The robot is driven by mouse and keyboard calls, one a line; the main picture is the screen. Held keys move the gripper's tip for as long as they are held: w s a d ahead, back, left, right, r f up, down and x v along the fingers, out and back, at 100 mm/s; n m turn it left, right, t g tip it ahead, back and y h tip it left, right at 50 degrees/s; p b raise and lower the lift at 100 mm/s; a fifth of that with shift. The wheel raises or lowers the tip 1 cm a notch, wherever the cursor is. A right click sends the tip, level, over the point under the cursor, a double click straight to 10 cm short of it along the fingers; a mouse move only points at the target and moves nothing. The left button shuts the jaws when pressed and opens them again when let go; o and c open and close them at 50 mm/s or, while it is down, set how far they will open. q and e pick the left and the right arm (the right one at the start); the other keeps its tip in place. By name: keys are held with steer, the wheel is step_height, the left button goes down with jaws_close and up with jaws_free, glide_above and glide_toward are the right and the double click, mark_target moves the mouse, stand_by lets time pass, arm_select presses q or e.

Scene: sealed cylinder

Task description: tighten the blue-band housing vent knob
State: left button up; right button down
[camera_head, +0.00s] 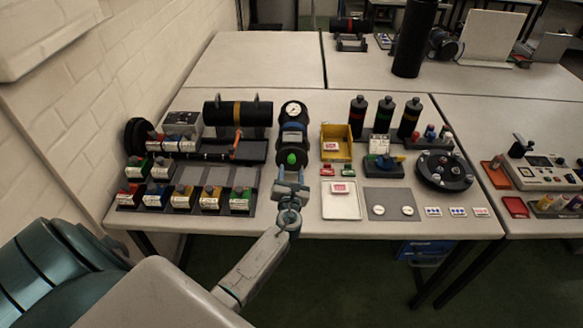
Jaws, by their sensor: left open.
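The housing (293,140) is a dark cylinder at the middle of the near table, with a blue band (292,127) around it. A round white-faced gauge (293,110) sits at its far end. A green knob (291,158) shows at its near end. My left gripper (290,172) is open just in front of the green knob, its fingertips close to it. I cannot tell whether they touch it. My right gripper is out of view.
A black cylinder with a yellow band (238,113) lies at the back left. Labelled coloured blocks (183,196) fill a rack at left. A yellow bin (336,141), a white tray (341,199) and dark bottles (383,114) stand at right. A grey mat (391,195) is mostly bare.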

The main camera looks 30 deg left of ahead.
arm_select(q)
steer(key=b+v, duration=0.1)
steer(key=v, duration=0.5)
steer(key=shift+s, duration=0.15)
